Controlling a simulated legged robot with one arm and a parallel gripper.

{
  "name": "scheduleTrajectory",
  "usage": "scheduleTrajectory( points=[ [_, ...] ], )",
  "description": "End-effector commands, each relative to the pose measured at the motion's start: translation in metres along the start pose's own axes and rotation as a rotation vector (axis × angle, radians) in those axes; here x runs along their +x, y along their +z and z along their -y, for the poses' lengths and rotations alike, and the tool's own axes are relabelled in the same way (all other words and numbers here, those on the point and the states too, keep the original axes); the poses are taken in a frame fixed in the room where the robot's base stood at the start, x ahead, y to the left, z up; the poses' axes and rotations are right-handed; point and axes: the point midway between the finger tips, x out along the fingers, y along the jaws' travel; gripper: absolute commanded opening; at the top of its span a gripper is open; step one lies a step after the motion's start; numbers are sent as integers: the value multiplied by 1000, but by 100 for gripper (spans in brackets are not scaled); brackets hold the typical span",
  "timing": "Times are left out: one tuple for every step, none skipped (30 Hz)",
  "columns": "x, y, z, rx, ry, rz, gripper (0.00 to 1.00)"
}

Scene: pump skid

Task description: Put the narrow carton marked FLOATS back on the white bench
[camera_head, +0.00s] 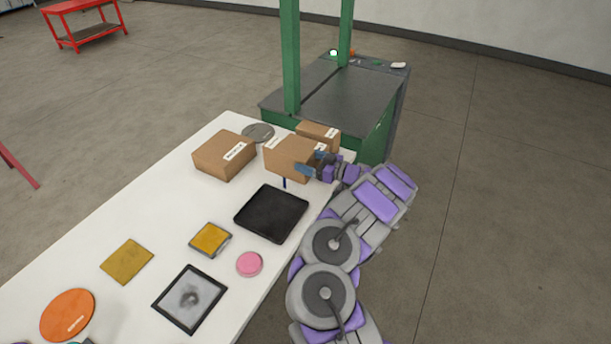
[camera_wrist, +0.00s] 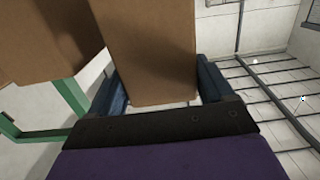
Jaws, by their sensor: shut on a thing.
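A brown carton (camera_head: 290,157) with a white label is between the blue fingers of my gripper (camera_head: 311,163), at the far end of the white bench (camera_head: 150,205). The label is too small to read, so I cannot confirm that it says FLOATS. In the wrist view the held carton (camera_wrist: 150,55) stands between both fingers of my gripper (camera_wrist: 164,88). My gripper is shut on it. I cannot tell whether its underside touches the bench. A second brown carton (camera_head: 224,155) sits to its left, and a third (camera_head: 318,134) is just behind it.
A black tray (camera_head: 271,213) lies in front of the held carton. A grey disc (camera_head: 258,132) lies between the cartons. A pink disc (camera_head: 250,264), yellow pad (camera_head: 210,239) and framed panel (camera_head: 190,298) lie nearer. Bare bench shows along the left. A green-posted machine (camera_head: 345,95) stands behind.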

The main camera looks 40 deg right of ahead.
Motion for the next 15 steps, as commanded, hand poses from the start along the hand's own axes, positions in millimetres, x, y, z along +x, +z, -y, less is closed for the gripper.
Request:
scheduleTrajectory(
  points=[
    [0,6,0,1,1,-1,27],
    [0,8,0,1,1,-1,27],
    [0,9,0,0,1,-2,27],
    [0,10,0,0,1,-3,27],
    [0,10,0,0,1,-3,27],
    [1,12,0,-1,1,-3,27],
    [1,14,0,-1,2,-3,27],
    [1,17,0,-1,2,-3,27],
    [1,22,0,0,2,-2,27],
    [1,27,0,1,1,-1,27],
    [1,32,0,2,1,0,27],
    [2,38,0,2,1,0,27],
    [2,42,1,2,0,1,27],
    [3,46,1,1,-1,0,27],
    [3,49,1,1,0,-2,27]
  ],
)
